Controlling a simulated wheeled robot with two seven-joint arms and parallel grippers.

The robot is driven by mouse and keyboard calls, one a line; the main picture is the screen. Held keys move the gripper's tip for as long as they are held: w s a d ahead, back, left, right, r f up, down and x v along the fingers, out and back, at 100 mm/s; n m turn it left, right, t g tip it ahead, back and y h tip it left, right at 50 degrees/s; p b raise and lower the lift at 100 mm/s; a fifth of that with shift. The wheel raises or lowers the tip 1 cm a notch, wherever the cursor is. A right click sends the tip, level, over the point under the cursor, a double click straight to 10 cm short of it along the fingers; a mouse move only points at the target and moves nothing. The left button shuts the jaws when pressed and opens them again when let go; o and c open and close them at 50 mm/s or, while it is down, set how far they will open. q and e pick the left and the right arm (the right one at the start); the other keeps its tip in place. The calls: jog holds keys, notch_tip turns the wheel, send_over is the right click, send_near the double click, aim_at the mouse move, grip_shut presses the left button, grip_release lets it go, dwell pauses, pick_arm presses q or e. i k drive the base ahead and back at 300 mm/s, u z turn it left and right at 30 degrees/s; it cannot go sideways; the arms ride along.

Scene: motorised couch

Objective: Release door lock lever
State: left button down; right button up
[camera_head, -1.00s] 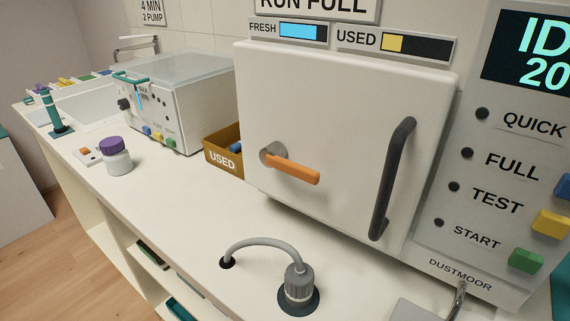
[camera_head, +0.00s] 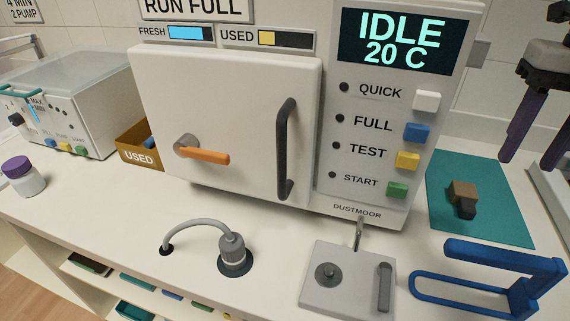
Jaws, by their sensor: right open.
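The lock lever is an orange bar (camera_head: 205,156) on a round grey pivot. It sits on the left part of the white door (camera_head: 232,100) of the machine and points right, tilted slightly down. The door is closed and has a dark vertical handle (camera_head: 286,150) at its right side. My right gripper (camera_head: 532,158) is at the upper right, with purple fingers apart and nothing between them. It is well to the right of the door, above the counter. My left gripper is out of view.
The control panel (camera_head: 380,120) stands right of the door, reading IDLE 20 C. In front are a grey hose coupling (camera_head: 232,250), a grey plate with knob (camera_head: 340,285) and a blue handled frame (camera_head: 500,270). A teal mat (camera_head: 500,215) bears a brown and black object.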

aim_at(187, 145)
jog(key=k, duration=1.35)
